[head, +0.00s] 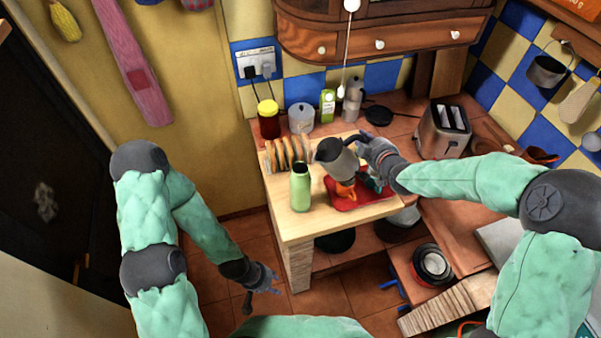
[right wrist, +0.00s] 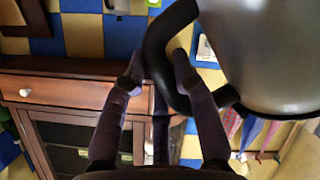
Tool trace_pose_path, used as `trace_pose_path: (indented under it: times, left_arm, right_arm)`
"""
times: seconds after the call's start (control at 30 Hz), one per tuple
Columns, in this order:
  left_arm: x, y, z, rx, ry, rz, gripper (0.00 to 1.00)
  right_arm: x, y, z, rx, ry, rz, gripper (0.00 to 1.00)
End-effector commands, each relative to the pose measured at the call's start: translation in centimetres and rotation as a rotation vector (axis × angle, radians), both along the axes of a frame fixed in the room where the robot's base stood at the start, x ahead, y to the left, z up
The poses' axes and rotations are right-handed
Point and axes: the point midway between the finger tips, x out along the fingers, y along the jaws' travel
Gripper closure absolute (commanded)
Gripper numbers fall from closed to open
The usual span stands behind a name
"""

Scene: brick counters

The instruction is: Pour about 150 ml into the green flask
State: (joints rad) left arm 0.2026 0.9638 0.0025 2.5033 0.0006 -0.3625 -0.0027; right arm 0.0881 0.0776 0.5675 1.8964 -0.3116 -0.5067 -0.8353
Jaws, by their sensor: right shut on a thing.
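The green flask (head: 300,190) stands upright on the wooden counter, its dark mouth facing up. A grey metal jug (head: 340,163) with a black handle is just right of the flask, its open top near the flask's mouth height. It looks raised and somewhat tilted toward the flask; I see no stream of liquid. My right gripper (head: 372,150) is shut on the jug's handle. In the right wrist view the black handle (right wrist: 158,55) is between the fingers and the jug's body (right wrist: 270,50) fills the upper right. My left gripper (head: 262,287) hangs low over the floor, empty, fingers apart.
A red tray (head: 380,196) with small orange and dark items lies below the jug. A toaster (head: 443,130) stands at right.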

Motion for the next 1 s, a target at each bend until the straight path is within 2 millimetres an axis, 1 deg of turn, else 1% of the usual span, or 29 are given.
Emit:
trace_pose_path:
  times: [0.03,0.1,0.3,0.57,0.8,1.0]
  left_arm:
    - [0.0,0.0,-0.8,0.000,0.000,0.000,0.60]
    - [0.0,0.0,-1.4,0.000,0.000,0.000,0.60]
    - [0.0,0.0,-1.6,0.000,0.000,0.000,0.60]
    - [0.0,0.0,-0.3,0.000,0.000,0.000,0.60]
    - [0.0,0.0,1.1,0.000,0.000,0.000,0.60]
    - [0.0,0.0,1.8,0.000,0.000,0.000,0.60]
  right_arm:
    - [0.2,-0.4,-0.4,0.015,-0.001,-0.004,1.00]
    - [0.3,-0.8,-0.8,0.037,0.008,-0.004,1.00]
    - [0.5,-1.4,-1.8,0.106,0.032,-0.003,1.00]
    - [1.0,-2.6,-3.4,0.218,0.069,-0.003,1.00]
    - [1.3,-3.5,-5.4,0.340,0.109,-0.003,1.00]
    - [1.5,-4.0,-7.0,0.432,0.138,-0.002,1.00]
